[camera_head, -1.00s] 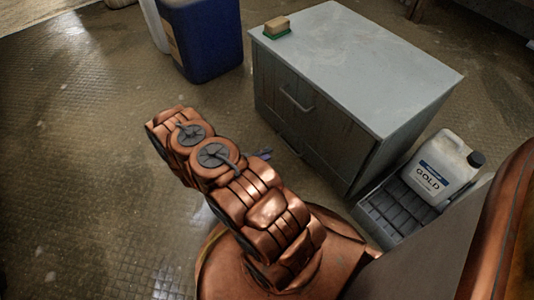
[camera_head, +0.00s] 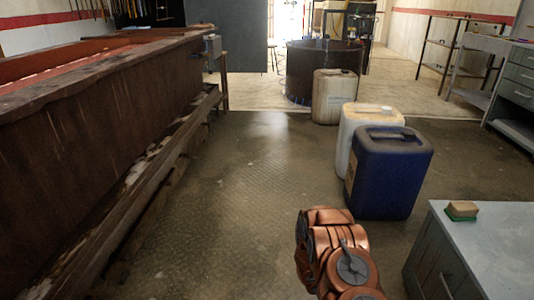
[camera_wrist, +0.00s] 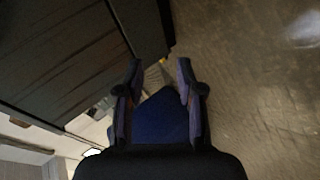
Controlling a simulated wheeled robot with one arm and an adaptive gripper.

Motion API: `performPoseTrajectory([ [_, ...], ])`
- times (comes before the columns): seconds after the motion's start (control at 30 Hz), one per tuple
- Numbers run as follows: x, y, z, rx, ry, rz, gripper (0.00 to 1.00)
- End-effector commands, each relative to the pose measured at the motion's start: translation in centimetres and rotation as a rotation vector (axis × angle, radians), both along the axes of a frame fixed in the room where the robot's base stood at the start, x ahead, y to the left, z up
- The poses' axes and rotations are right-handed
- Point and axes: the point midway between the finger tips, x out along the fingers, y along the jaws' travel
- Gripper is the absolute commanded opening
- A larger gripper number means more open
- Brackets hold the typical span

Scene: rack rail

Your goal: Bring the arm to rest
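My copper arm (camera_head: 335,250) shows at the bottom of the head view, with only part of its links in the picture. My gripper is outside the head view. In the wrist view my gripper (camera_wrist: 160,76) has its two dark fingers apart. A dark blue shape (camera_wrist: 160,118) shows between the finger bases; I cannot tell what it is. I see nothing pinched between the fingertips.
A grey cabinet (camera_head: 490,232) with a sponge (camera_head: 462,210) on top stands at right. Blue (camera_head: 390,175), white (camera_head: 352,140) and beige (camera_head: 333,97) canisters stand beyond my arm. A long rusty trough (camera_head: 80,140) lines the left. Floor (camera_head: 225,190) between is clear.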

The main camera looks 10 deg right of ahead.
Motion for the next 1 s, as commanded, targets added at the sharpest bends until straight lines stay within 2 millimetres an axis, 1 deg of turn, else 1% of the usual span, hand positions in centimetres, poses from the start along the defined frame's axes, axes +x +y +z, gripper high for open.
performPoseTrajectory([
  [0.03,1.8,0.8,2.3,0.041,-0.044,0.019,0.37],
  [0.17,5.6,3.1,5.7,0.15,-0.145,0.065,0.37],
  [0.2,6.8,3.9,6.9,0.182,-0.173,0.08,0.37],
  [0.27,8.2,5.2,8.6,0.236,-0.21,0.102,0.37],
  [0.3,9.2,6.0,9.9,0.268,-0.234,0.118,0.37],
  [0.37,10.5,7.4,11.7,0.322,-0.267,0.139,0.37],
  [0.5,13.1,10.7,16.6,0.44,-0.336,0.19,0.37],
  [0.57,14.0,12.3,18.8,0.491,-0.36,0.212,0.37],
  [0.6,14.6,13.2,20.3,0.524,-0.375,0.227,0.37],
  [0.67,15.1,14.8,22.4,0.575,-0.39,0.247,0.37],
  [0.73,15.6,16.5,25.1,0.63,-0.407,0.271,0.37],
  [0.77,15.7,17.3,26.2,0.655,-0.41,0.282,0.37],
  [0.8,15.8,18.4,27.6,0.689,-0.415,0.294,0.37],
  [0.87,16.0,19.9,30.1,0.733,-0.424,0.315,0.37],
  [1.0,15.6,23.3,35.5,0.838,-0.426,0.36,0.37],
])
